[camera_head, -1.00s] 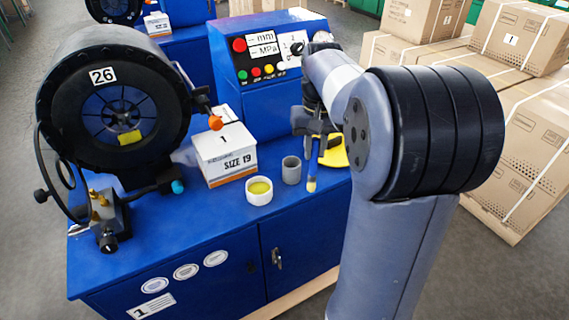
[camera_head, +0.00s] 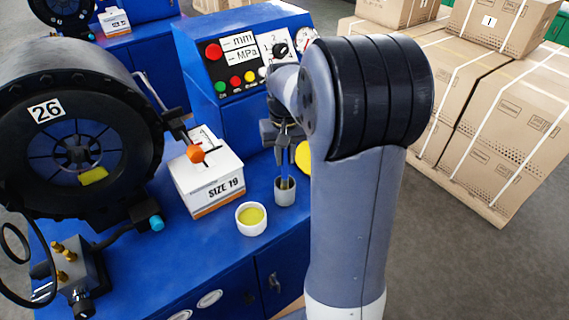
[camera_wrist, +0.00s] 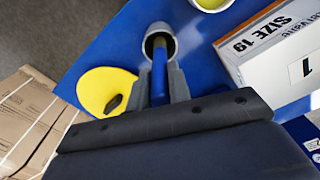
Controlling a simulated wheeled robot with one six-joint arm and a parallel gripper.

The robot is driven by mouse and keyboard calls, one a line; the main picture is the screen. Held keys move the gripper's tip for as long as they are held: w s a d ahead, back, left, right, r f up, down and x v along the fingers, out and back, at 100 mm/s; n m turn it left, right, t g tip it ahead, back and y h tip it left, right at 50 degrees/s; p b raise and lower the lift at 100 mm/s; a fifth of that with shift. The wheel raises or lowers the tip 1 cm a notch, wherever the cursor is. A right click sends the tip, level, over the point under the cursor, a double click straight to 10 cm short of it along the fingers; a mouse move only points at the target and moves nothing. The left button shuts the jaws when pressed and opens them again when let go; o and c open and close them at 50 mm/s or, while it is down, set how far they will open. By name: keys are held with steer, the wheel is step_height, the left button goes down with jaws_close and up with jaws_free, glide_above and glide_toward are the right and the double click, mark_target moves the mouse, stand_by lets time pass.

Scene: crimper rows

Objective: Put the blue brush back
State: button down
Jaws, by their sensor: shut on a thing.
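My gripper (camera_head: 283,142) is shut on the blue brush (camera_head: 286,167), which hangs bristles down. The brush's lower end shows at the mouth of the grey cup (camera_head: 285,196), apparently just inside the rim; how deep I cannot tell. In the wrist view the blue brush (camera_wrist: 159,75) runs from between my gripper's fingers (camera_wrist: 160,88) into the opening of the grey cup (camera_wrist: 147,42). My gripper hides the brush's upper part.
A white pot with yellow contents (camera_head: 250,230) stands left of the cup. The SIZE 19 box (camera_head: 207,178) is behind it. A yellow round thing (camera_wrist: 100,88) lies beside the cup. The crimper (camera_head: 75,120) fills the left; cartons (camera_head: 500,120) stand right.

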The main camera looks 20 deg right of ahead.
mark_target(285, 183)
steer(key=shift+f, duration=1.55)
steer(key=shift+f, duration=0.15)
steer(key=c, duration=1.3)
jaws_free()
step_height(285, 183, up, 12)
steer(key=shift+r, duration=0.2)
